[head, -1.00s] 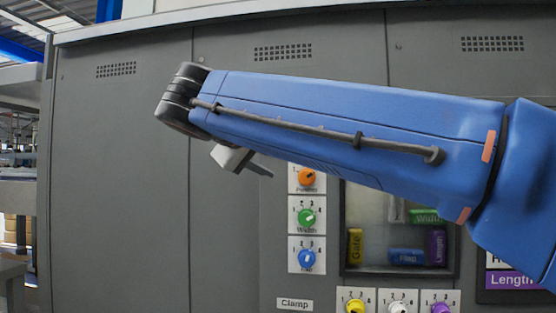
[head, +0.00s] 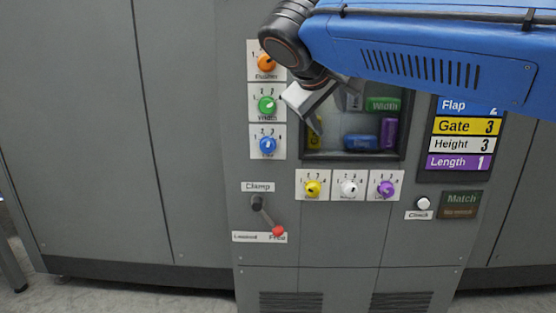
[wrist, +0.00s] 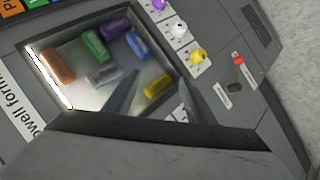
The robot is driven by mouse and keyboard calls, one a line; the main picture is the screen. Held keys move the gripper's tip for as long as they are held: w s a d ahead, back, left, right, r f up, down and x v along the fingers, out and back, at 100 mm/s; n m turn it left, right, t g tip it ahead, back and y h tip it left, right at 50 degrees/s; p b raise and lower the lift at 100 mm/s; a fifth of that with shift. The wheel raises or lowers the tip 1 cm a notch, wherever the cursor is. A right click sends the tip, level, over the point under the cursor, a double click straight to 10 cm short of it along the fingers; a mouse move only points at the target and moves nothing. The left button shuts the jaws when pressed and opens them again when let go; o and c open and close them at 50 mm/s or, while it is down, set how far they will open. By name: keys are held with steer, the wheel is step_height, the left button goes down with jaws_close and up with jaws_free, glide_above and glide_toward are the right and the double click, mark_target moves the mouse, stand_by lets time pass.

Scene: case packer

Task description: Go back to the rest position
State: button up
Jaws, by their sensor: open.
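My gripper (head: 316,118) hangs under my blue arm in the head view, in front of the left edge of the panel window (head: 352,156). Its jaws are open with nothing between them. The wrist view shows the two fingers (wrist: 160,98) apart, in front of the window and the panel face. I cannot tell the exact gap between the fingertips and the panel. My arm hides the top of the window and part of the upper panel.
Left of the window are orange (head: 266,62), green (head: 267,105) and blue (head: 267,145) knobs. Below are yellow (head: 312,188), white (head: 348,188) and purple (head: 386,188) knobs. The red-tipped clamp lever (head: 278,231) sticks out lower down. The left cabinet front is clear.

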steer(key=s+d+f+m+g+y, duration=0.1)
steer(key=s+d+f+g, duration=0.1)
steer(key=s+d+f, duration=0.6)
steer(key=s+d+f+m+g+y, duration=0.1)
steer(key=s+d+f+m+g, duration=0.15)
steer(key=d+f, duration=0.6)
steer(key=s+f+m+y, duration=0.1)
steer(key=s+f, duration=0.6)
steer(key=f, duration=0.2)
steer(key=s+d+f+m+y, duration=0.1)
steer(key=s+f+m, duration=0.1)
steer(key=s+f, duration=0.5)
step_height(320, 180, down, 3)
steer(key=shift+d+f, duration=0.15)
steer(key=shift+d, duration=0.05)
